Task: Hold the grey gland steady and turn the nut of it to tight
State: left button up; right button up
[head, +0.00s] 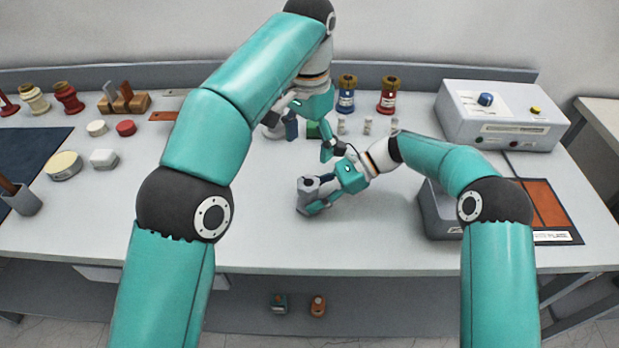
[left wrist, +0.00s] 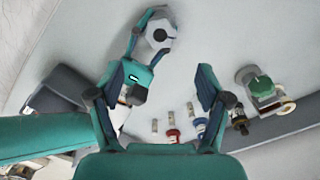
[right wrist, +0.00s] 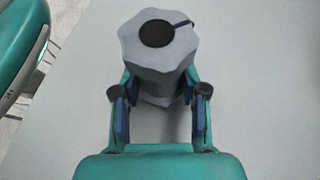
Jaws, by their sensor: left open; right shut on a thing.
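The grey gland (head: 308,187) is at the middle of the table, upright, with a lobed grey nut on top. In the right wrist view the nut (right wrist: 180,55) shows a black round centre and a thin dark mark towards its right edge. My right gripper (head: 322,197) is shut on the gland's body below the nut, also seen in the right wrist view (right wrist: 160,108). My left gripper (head: 300,135) is open and empty, above and behind the gland. In the left wrist view its fingers (left wrist: 168,80) are spread, with the gland (left wrist: 158,36) beyond them. Whether the gland touches the table is unclear.
Small white-grey fittings (head: 367,125) and blue and red bushings (head: 346,98) stand behind the grippers. A grey control box (head: 500,115) is at the back right, a grey bin (head: 438,212) at the right.

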aim_at(309, 183)
pick_arm(q)
notch_tip(309, 183, down, 11)
jog(key=shift+r, duration=0.1)
pick_arm(e)
jog(key=shift+f, duration=0.25)
pick_arm(q)
jog(key=c, duration=1.2)
jog(key=shift+o, duration=0.2)
jog(key=shift+m, duration=0.4)
jog(key=m, duration=0.3)
jog(key=shift+m, duration=1.7)
